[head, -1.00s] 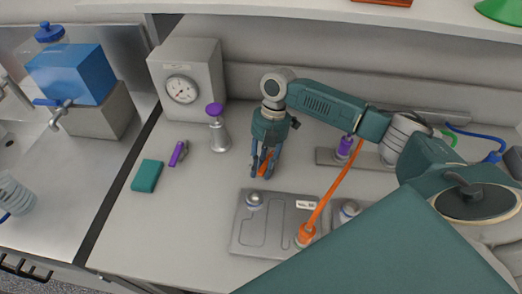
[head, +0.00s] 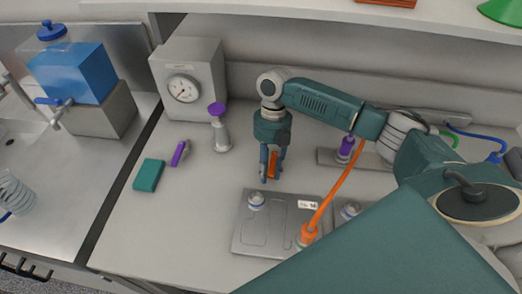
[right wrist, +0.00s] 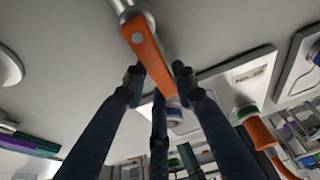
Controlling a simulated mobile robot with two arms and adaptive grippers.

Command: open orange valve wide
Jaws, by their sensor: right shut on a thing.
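The orange valve shows as a flat orange lever (right wrist: 148,55) in the right wrist view, joined at its upper end to a silver metal fitting (right wrist: 128,8). In the head view the lever (head: 272,165) is partly hidden between the fingers of my right gripper (head: 270,177). My right gripper is shut on the lever; its dark blue fingers (right wrist: 160,88) close around the lever's far part in the right wrist view. The valve's base is hidden by the gripper in the head view. My left gripper is not in view.
A grey plate (head: 243,240) lies just in front of the gripper, with an orange hose (head: 335,192) rising from its connector. A purple-topped metal stand (head: 219,130) and gauge box (head: 190,65) stand left. A purple piece (head: 179,154) and teal block (head: 149,175) lie further left.

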